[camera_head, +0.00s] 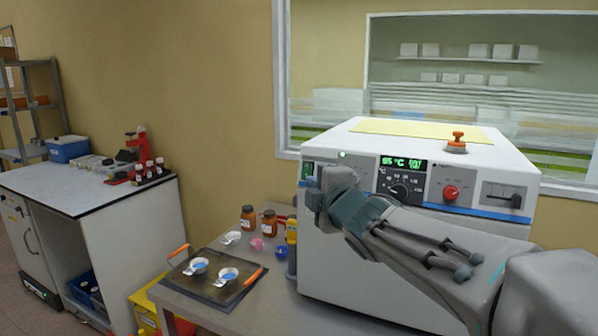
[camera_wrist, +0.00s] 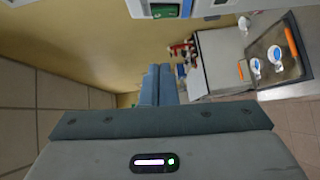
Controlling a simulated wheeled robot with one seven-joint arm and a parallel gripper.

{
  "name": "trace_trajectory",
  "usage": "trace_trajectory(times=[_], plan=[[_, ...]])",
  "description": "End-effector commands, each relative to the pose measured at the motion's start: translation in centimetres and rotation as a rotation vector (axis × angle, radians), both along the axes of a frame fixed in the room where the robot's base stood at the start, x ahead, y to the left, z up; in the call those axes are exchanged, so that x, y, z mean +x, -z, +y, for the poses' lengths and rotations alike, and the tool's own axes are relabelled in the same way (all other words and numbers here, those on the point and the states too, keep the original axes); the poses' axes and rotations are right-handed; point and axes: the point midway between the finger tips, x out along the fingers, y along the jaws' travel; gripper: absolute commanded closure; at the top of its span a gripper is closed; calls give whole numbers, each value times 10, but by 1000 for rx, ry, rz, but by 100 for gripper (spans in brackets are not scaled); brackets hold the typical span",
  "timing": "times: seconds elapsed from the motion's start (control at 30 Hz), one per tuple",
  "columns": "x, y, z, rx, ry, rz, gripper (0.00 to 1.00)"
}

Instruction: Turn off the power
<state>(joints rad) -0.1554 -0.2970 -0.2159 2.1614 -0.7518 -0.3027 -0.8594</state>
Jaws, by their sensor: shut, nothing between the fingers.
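The white machine (camera_head: 330,240) stands on the bench at the right. Its display (camera_head: 403,162) is lit green, and a small green lamp (camera_head: 342,154) glows on its upper front. A green switch (camera_head: 307,172) shows at the left end of the front panel, partly hidden by my gripper. A green part in a white frame, seemingly this switch, is at the top of the wrist view (camera_wrist: 165,10). My gripper (camera_head: 316,200) is in front of the panel's left end, close to the switch; contact cannot be told. In the wrist view its fingers (camera_wrist: 159,68) are together and empty.
A dark tray (camera_head: 212,290) with two small cups, brown bottles (camera_head: 248,217) and a yellow bottle (camera_head: 291,235) stand left of the machine.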

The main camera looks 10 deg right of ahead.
Motion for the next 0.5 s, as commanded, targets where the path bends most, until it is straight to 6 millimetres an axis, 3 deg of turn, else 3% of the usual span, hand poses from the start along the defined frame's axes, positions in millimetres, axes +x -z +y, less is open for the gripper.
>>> trace_trajectory(times=[0.5], plan=[[82,5,14,1,-1,2,100]])
